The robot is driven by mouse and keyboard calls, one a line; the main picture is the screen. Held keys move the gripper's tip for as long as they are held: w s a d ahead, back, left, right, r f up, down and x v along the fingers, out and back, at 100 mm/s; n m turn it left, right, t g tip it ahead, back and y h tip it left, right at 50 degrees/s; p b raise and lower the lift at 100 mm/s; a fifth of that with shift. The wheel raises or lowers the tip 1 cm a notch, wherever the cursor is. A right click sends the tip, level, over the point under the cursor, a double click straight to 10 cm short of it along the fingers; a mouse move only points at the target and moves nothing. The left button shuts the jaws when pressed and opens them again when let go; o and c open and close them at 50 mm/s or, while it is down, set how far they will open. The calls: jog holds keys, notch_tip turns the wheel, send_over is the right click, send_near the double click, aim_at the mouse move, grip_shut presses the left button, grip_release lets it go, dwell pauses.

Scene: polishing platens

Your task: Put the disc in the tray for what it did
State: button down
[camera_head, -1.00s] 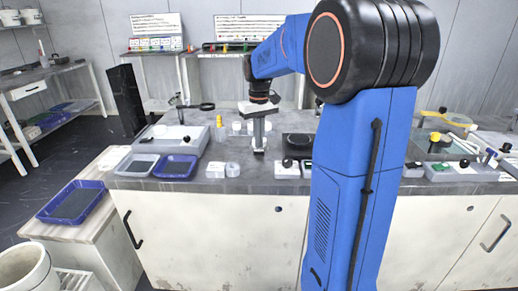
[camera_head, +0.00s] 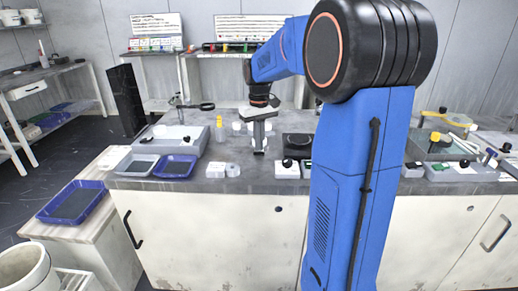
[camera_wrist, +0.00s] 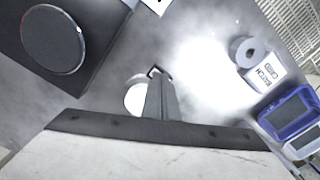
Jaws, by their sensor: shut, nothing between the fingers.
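My gripper (camera_head: 259,150) points down over the middle of the grey bench (camera_head: 330,182), with its fingers together and empty. In the wrist view its fingertips (camera_wrist: 156,75) partly cover a small white round piece (camera_wrist: 134,98); whether they touch it I cannot tell. A dark round disc or platen (camera_wrist: 53,38) sits on a black square block (camera_wrist: 98,62), which also shows in the head view (camera_head: 298,146). Which piece is the task's disc is unclear. At the bench's left stand a blue tray (camera_head: 174,166) and a grey tray (camera_head: 136,165). Another blue tray (camera_head: 72,202) lies on the low side table.
A small round piece with a hole (camera_wrist: 249,52) stands by a labelled block (camera_wrist: 268,76). A grey machine (camera_head: 176,137) is behind the trays. A yellow bottle (camera_head: 220,130) and white cups stand near my gripper. Signs (camera_head: 250,27) hang behind, too small to read.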

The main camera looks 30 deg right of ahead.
jog(key=shift+r, duration=2.9)
jog(key=shift+s+a+r, duration=0.1)
jog(key=shift+s+a, duration=0.15)
jog(key=shift+s, duration=0.05)
jog(key=s+a+t, duration=0.2)
jog(key=s+a, duration=0.8)
jog(key=s, duration=0.5)
jog(key=s+a+f+t, duration=0.2)
jog(key=s+a+f, duration=0.3)
jog(key=s+f, duration=0.4)
jog(key=s, duration=0.5)
jog(key=shift+s+a+n+t, duration=0.15)
jog(key=shift+s+n+t, duration=0.2)
jog(key=shift+n+t, duration=0.05)
